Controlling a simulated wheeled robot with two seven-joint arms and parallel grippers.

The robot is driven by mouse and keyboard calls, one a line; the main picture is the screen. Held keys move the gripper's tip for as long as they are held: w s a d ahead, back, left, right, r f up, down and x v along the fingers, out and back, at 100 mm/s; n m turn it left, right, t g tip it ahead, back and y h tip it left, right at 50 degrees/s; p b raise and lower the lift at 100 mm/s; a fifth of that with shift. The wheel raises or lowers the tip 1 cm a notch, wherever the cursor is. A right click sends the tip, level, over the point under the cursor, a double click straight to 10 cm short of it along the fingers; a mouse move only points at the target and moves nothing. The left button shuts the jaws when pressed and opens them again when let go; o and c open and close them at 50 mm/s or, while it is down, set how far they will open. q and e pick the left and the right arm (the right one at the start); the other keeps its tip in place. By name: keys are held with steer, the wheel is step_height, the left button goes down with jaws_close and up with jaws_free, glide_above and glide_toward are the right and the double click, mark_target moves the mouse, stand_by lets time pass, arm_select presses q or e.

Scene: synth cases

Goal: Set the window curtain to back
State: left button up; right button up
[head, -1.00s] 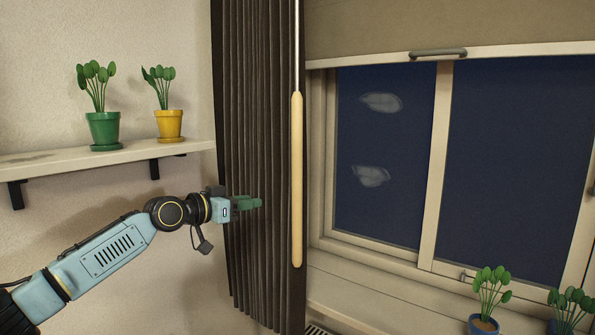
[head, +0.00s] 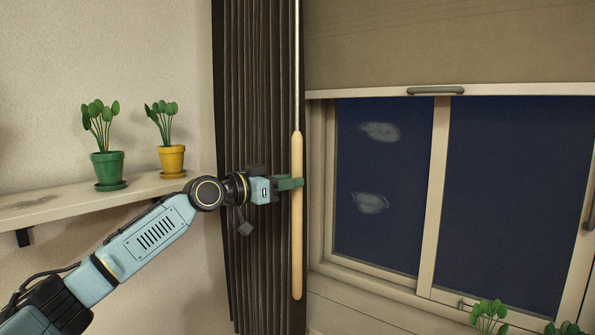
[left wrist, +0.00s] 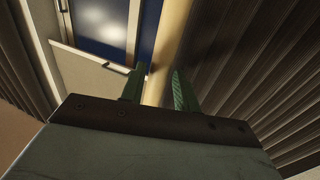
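The dark pleated curtain (head: 255,100) hangs in a narrow bunch left of the window. A pale wooden wand (head: 297,240) hangs in front of its right edge on a thin rod. My left gripper (head: 297,183) is at the wand's upper half, with a green finger crossing in front of it. In the left wrist view the wand (left wrist: 164,50) runs between the two fingers (left wrist: 157,82). They look apart, with a small gap beside the right one. Firm contact cannot be made out. My right gripper is not in view.
A wall shelf (head: 60,205) at left, close above my left arm, holds a green pot (head: 108,167) and a yellow pot (head: 172,158). A roller blind (head: 440,45) covers the window's top. Plants (head: 489,312) stand at the lower right.

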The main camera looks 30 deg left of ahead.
arm_select(q)
steer(key=shift+x, duration=1.5)
jaws_close()
